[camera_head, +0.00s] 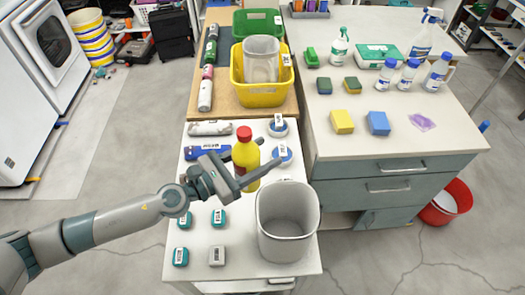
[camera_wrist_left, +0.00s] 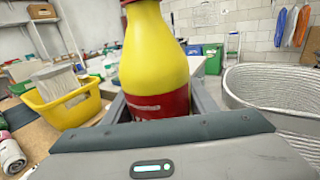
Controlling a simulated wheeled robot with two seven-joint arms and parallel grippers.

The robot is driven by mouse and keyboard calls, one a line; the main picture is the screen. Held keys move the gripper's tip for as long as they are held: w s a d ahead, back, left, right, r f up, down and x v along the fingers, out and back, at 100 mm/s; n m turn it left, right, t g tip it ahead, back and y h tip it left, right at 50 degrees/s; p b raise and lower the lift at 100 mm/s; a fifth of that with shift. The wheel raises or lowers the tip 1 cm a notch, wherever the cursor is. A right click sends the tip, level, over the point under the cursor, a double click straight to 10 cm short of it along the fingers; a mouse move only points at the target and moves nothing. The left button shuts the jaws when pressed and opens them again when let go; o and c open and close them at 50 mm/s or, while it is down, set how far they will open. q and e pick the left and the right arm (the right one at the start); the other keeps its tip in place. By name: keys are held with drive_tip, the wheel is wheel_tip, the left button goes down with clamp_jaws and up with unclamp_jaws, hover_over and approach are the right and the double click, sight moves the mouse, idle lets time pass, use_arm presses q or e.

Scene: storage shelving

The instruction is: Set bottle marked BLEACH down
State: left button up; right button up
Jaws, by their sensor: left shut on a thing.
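A yellow bottle with a red cap (camera_head: 246,150) is upright over the white table's middle. It fills the centre of the left wrist view (camera_wrist_left: 157,55), where its red label shows with lettering too small to read. My left gripper (camera_head: 250,173) is shut on the bottle, with one finger on each side of its lower part. I cannot tell whether the bottle's base touches the table, as the gripper hides part of it. My right gripper is not in view.
A grey bin (camera_head: 286,232) stands just right and in front of the bottle. Blue tape rolls (camera_head: 282,152), a blue packet (camera_head: 207,152) and teal tape measures (camera_head: 181,256) lie around it. A yellow tub (camera_head: 262,95) stands behind. Bare table shows left of the bin.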

sight(245, 152)
use_arm(q)
drive_tip(key=shift+s+a+r+n+t+y+b, duration=0.25)
drive_tip(key=shift+a+r+n+t+y+b, duration=0.15)
drive_tip(key=shift+a+r+n+t+y, duration=0.75)
drive_tip(key=shift+s+a+r+n+t+y, duration=0.15)
drive_tip(key=shift+a+n+t+y, duration=0.15)
drive_tip(key=shift+a+t, duration=0.2)
drive_tip(key=shift+s+a+r+n+t+y, duration=0.15)
drive_tip(key=shift+a+n+t+y, duration=0.1)
drive_tip(key=shift+a+t, duration=0.15)
drive_tip(key=s+a+n+t+y+b, duration=0.1)
drive_tip(key=s+a+n+t+y, duration=0.1)
drive_tip(key=a+y, duration=0.4)
drive_tip(key=s+a+f+n+t+y+b, duration=0.1)
drive_tip(key=a+n+y, duration=0.5)
drive_tip(key=a, duration=0.6)
drive_tip(key=s+t+b, duration=0.1)
drive_tip(key=s+t, duration=0.1)
drive_tip(key=s, duration=0.1)
drive_tip(key=shift+a+f+n, duration=0.2)
drive_tip(key=shift+a+n, duration=0.1)
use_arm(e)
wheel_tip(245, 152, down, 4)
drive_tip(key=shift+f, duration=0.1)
use_arm(q)
drive_tip(key=shift+s+d, duration=0.1)
drive_tip(key=shift+s, duration=0.05)
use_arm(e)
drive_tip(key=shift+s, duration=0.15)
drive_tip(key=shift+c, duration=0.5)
